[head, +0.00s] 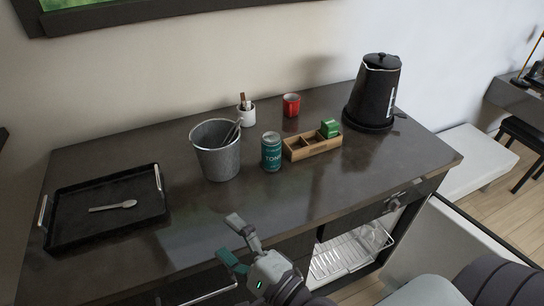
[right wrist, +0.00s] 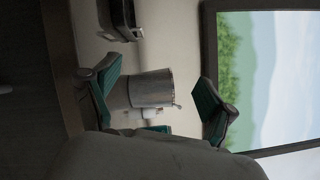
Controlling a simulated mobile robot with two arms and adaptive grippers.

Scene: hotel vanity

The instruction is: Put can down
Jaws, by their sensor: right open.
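A teal can (head: 271,152) stands upright on the dark vanity top (head: 260,215), between the metal bucket and the wooden organizer in the head view. It appears apart from my gripper. My right gripper (head: 234,243) is at the front edge of the vanity, nearer than the can and to its left in the picture. Its fingers are spread with nothing between them. In the right wrist view, the open fingers (right wrist: 155,92) frame the bucket in the distance, and a small teal patch shows low behind my wrist; I cannot tell if it is the can. My left gripper is not in view.
The metal bucket (head: 217,161) stands left of the can, the wooden organizer (head: 314,147) right. Behind are a white cup (head: 246,117), a red mug (head: 291,105) and a black kettle (head: 375,92). A black tray (head: 75,232) holds a spoon (head: 113,206). The front middle is clear.

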